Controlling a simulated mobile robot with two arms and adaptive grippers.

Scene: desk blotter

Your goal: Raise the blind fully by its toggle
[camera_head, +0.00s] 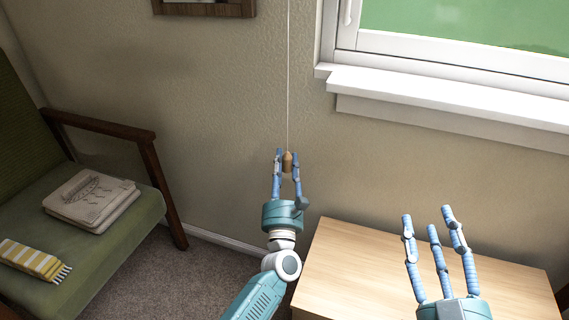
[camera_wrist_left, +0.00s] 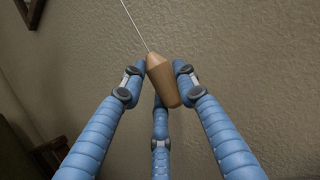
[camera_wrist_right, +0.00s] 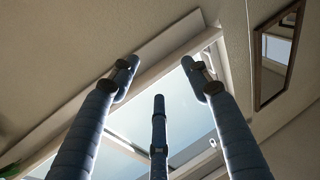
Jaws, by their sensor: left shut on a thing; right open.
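The wooden toggle (camera_head: 287,161) hangs at the end of a thin white cord (camera_head: 289,80) in front of the wall, left of the window. My left gripper (camera_head: 287,160) is shut on the toggle. In the left wrist view the toggle (camera_wrist_left: 163,80) sits tilted between the fingertips, with the cord running up and left from its top. My right gripper (camera_head: 435,215) is open and empty above the wooden table. In the right wrist view its fingers are spread, with nothing between them. The blind itself does not show in the head view; the window's lower pane is uncovered there.
A light wooden table (camera_head: 345,262) stands below the window (camera_head: 460,30) with its white sill (camera_head: 440,95). A green armchair (camera_head: 110,240) at left holds folded cloth (camera_head: 92,197) and a yellow striped cloth (camera_head: 35,260). A framed item (camera_head: 205,7) hangs on the wall.

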